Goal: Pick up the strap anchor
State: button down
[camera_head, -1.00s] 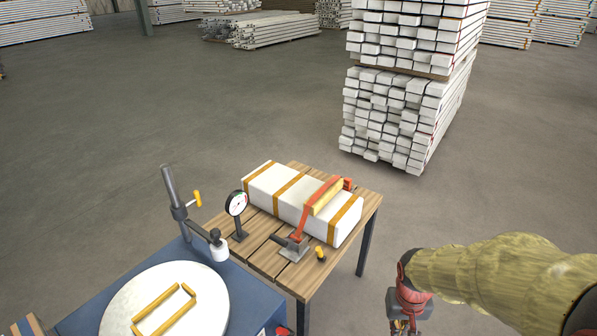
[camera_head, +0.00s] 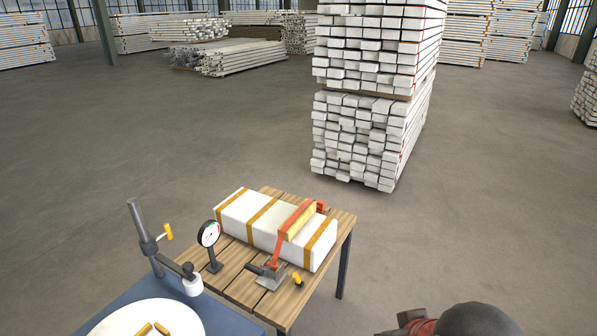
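On the wooden slatted table (camera_head: 240,288), a long white block (camera_head: 270,228) with orange bands lies at the back. A red and yellow strap piece (camera_head: 297,222) lies over the block and runs down to a grey metal base (camera_head: 271,281) with a dark handle, in front of the block. A small yellow and black piece (camera_head: 297,279) stands just right of that base. I cannot tell for certain which of these is the strap anchor. My arm shows only at the bottom right edge, right of the table and apart from it. My gripper's fingers are out of view.
A round dial gauge (camera_head: 209,234) on a stand is at the table's left. A blue surface (camera_head: 92,307) with a white disc (camera_head: 140,318) and a grey post with an arm (camera_head: 143,230) stands farther left. A tall stack of white beams (camera_head: 360,140) is behind; floor at right is clear.

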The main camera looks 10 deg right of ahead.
aim_at(321, 203)
jog(key=i+l+u, duration=0.3)
jog(key=i+l, duration=0.5)
jog(key=i, duration=0.15)
jog(key=i+l+u, duration=0.3)
jog(key=i+l, duration=0.6)
